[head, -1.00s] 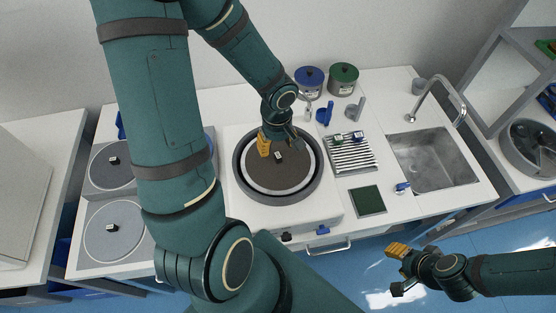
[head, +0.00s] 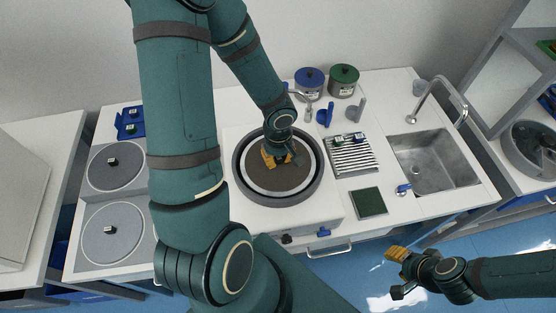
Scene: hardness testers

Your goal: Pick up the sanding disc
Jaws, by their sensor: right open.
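The brown sanding disc (head: 290,180) lies flat in the round dark bowl of the white machine at the centre of the counter. My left gripper (head: 277,160) points down over the disc's upper middle, with its yellow fingers very close to the surface. The small black piece with a white top on the disc is now hidden by the gripper. I cannot tell whether the fingers are closed on it. My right gripper (head: 394,273) is open and empty, out over the blue floor in front of the counter.
Two grey discs (head: 128,175) with small dark pieces sit at the left. A blue jar (head: 309,82) and a green jar (head: 343,80) stand behind. A ribbed rack (head: 352,160), green square pad (head: 367,202) and sink (head: 436,160) lie to the right.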

